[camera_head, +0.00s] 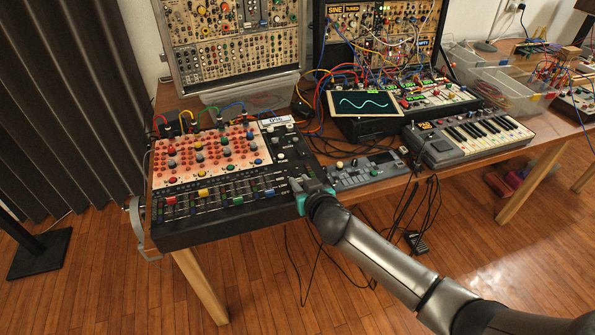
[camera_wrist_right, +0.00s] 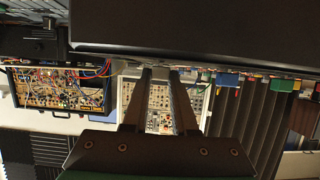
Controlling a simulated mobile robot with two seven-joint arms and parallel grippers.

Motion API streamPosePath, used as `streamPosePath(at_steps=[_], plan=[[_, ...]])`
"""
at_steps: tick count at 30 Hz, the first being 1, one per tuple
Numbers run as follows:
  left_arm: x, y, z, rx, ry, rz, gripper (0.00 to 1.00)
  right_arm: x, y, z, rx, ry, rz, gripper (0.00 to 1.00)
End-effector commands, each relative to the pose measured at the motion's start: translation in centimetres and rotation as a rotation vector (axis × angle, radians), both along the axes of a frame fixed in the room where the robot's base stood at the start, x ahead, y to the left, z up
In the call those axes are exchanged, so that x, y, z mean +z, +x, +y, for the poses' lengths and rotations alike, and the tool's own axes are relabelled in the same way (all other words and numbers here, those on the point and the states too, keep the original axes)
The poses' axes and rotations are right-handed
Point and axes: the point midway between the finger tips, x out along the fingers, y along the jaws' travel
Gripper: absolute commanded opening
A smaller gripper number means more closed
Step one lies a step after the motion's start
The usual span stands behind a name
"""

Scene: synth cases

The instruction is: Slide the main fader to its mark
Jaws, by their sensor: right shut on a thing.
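The black mixer (camera_head: 225,226) lies on the left end of the wooden table, with pink and black knob panels and a row of coloured fader caps (camera_head: 204,193) along its front. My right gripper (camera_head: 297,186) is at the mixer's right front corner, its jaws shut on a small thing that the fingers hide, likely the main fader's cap. The mark cannot be made out. In the right wrist view, the two fingers (camera_wrist_right: 161,72) reach to the dark mixer body (camera_wrist_right: 190,27), with coloured caps (camera_wrist_right: 283,85) to their right. My left gripper is not in view.
A small grey controller (camera_head: 365,170) sits just right of my gripper. A keyboard synth (camera_head: 470,140) and a screen with a green wave (camera_head: 366,103) stand farther right. Modular racks (camera_head: 235,35) stand behind. Loose cables hang below the table's front edge.

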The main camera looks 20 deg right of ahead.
Motion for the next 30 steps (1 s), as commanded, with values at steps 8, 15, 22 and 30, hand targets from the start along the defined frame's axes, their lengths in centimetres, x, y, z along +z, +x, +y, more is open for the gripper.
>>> streamPosePath(at_steps=[8,15,22,30], plan=[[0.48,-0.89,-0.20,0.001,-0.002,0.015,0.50,0.03,-0.97,-0.01,-0.001,0.000,0.000,0.00],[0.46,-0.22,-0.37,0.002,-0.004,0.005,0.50,-0.05,-1.00,-0.01,0.000,-0.001,0.001,0.30],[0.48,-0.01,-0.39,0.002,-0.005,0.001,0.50,0.02,-0.93,-0.05,-0.001,0.000,0.000,0.56],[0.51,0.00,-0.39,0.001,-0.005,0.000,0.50,0.09,-0.94,-0.07,-0.001,0.000,-0.001,0.57]])
